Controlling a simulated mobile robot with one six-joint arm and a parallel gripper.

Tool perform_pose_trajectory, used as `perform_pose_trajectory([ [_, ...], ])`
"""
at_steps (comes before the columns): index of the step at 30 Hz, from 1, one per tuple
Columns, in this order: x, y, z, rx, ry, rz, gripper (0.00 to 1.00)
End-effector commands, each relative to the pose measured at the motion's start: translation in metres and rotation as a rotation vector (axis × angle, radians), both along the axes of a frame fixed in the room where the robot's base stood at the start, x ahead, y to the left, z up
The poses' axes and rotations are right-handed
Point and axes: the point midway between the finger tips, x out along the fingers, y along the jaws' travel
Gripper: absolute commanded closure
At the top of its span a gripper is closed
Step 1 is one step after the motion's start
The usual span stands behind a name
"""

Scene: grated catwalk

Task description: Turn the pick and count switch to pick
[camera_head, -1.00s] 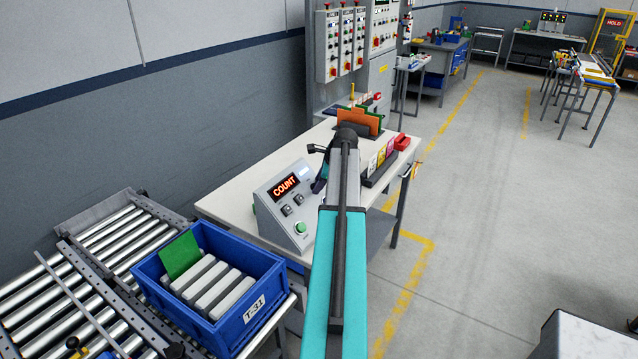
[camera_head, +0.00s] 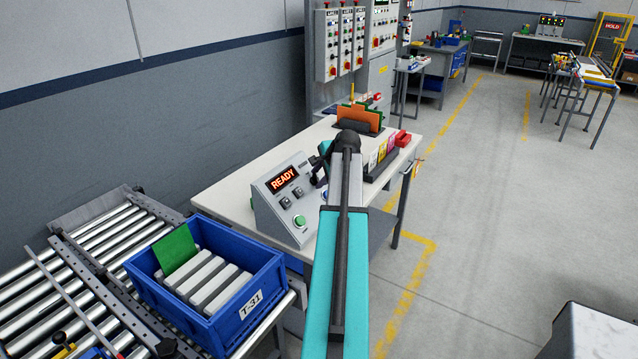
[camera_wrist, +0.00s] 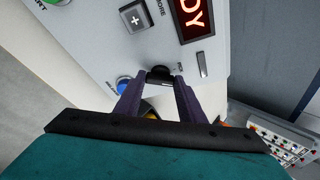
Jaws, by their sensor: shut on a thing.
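The grey control box (camera_head: 281,221) stands on the white bench, and its red display (camera_head: 284,179) reads READY. In the wrist view the display (camera_wrist: 194,18) is partly cut off. The black switch knob (camera_wrist: 160,72) sits on the box's sloped face, between the dark fingertips of my gripper (camera_wrist: 158,82). My gripper is shut on this knob. Small lettering beside the knob is too small to read. In the head view my arm partly covers the right side of the box, and my gripper (camera_head: 318,168) is at the box's upper right side.
A blue button (camera_wrist: 124,84) and a grey plus button (camera_wrist: 135,17) are close to my fingers. A green button (camera_head: 300,221) is low on the box. A blue crate (camera_head: 253,300) is on the roller conveyor at left.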

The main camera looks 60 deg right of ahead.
Motion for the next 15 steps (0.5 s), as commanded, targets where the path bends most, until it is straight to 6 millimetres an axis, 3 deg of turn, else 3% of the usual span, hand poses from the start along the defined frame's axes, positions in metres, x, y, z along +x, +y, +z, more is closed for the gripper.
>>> perform_pose_trajectory([
  [15, -0.0038, 0.0013, -0.0065, -0.284, 0.002, 0.280, 0.86],
])
